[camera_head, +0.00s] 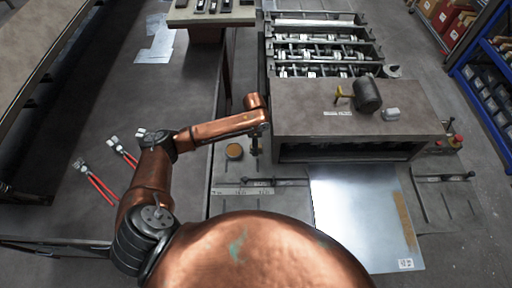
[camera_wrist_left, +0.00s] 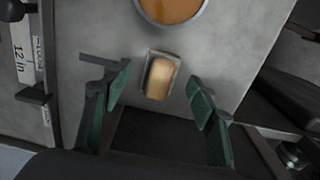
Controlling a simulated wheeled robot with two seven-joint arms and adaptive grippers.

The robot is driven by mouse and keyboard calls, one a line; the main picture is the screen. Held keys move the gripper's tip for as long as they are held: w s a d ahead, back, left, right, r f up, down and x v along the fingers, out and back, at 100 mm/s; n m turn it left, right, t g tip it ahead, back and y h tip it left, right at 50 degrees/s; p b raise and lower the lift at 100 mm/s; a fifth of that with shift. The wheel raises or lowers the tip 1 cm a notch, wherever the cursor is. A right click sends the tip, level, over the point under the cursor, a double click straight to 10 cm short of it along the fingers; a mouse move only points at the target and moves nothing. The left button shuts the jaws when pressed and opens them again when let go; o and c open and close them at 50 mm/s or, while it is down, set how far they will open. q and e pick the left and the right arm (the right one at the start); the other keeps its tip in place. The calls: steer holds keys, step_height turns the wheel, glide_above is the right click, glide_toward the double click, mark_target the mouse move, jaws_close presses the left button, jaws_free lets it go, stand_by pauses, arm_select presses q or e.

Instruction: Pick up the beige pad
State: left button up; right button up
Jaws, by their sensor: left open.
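The beige pad (camera_wrist_left: 160,77) is a small rounded block with a grey edge, lying on a grey metal surface in the left wrist view. My left gripper (camera_wrist_left: 158,92) is open, with its green-lined fingers on either side of the pad and a gap to it on both sides. In the head view my left gripper (camera_head: 255,142) points down beside the machine, and I cannot make out the pad there. My right gripper is in neither view.
A round tin (camera_head: 234,151) with orange contents is close to the pad; it also shows in the wrist view (camera_wrist_left: 172,10). The forming machine (camera_head: 300,105) stands to the right, with a mallet (camera_head: 367,95) on top and sheet metal (camera_head: 350,210) in front. Red-handled snips (camera_head: 98,185) lie on the left table.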

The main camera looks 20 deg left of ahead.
arm_select(q)
steer(key=shift+w+f, duration=0.3)
steer(key=shift+f, duration=0.5)
steer(key=shift+s+a+f, duration=0.2)
steer(key=shift+s+f, duration=0.05)
steer(key=shift+s, duration=0.2)
steer(key=shift+w+d, duration=0.1)
steer(key=shift+w, duration=0.15)
steer(key=shift+c, duration=0.8)
steer(key=shift+s, duration=0.15)
steer(key=c, duration=1.2)
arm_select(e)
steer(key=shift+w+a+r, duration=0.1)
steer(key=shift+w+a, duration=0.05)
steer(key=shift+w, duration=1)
arm_select(q)
steer(key=shift+r, duration=0.1)
